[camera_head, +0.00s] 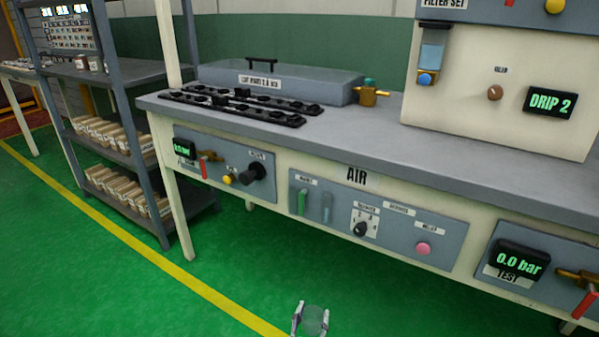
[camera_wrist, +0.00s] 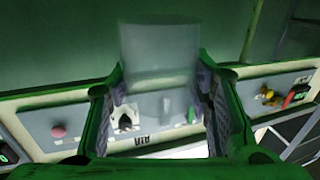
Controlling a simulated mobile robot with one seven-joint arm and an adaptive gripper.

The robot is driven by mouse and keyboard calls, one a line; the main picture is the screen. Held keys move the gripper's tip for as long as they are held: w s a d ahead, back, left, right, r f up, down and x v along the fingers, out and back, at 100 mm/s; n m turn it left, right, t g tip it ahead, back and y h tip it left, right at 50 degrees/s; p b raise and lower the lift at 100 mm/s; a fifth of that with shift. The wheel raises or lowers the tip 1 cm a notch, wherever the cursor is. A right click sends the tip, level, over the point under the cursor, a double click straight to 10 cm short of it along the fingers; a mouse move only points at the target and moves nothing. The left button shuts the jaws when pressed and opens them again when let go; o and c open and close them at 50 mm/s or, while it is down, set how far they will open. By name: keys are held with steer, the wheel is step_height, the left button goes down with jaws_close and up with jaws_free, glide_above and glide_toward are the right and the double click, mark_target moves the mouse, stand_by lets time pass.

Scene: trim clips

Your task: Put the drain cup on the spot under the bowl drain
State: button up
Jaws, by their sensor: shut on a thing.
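The drain cup (camera_head: 314,320) is a small translucent cup at the bottom middle of the head view. My gripper (camera_head: 311,321) is shut on it, with one finger on each side, held in front of the bench. In the wrist view the cup (camera_wrist: 160,58) shows as a pale, see-through shape between the two fingers of my gripper (camera_wrist: 165,95). The filter unit at the upper right of the head view has a clear bowl (camera_head: 432,54) with a blue lower end. I cannot make out the spot under it.
The grey bench top (camera_head: 350,135) carries black clip strips (camera_head: 240,104), a grey lidded box (camera_head: 280,82) and a brass valve (camera_head: 368,94). Its front has knobs, levers and a test gauge (camera_head: 520,260). A shelf rack (camera_head: 110,75) stands at left. Green floor (camera_head: 90,270) in front is clear.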

steer(key=shift+w+a+f, duration=0.1)
steer(key=shift+w+a, duration=0.05)
steer(key=shift+a, duration=0.45)
steer(key=shift+w+a+f, duration=0.15)
steer(key=shift+w+a, duration=0.05)
steer(key=shift+a, duration=0.35)
steer(key=shift+w+a+f, duration=0.1)
steer(key=shift+w+a, duration=0.05)
steer(key=shift+a, duration=0.45)
steer(key=shift+d, duration=0.1)
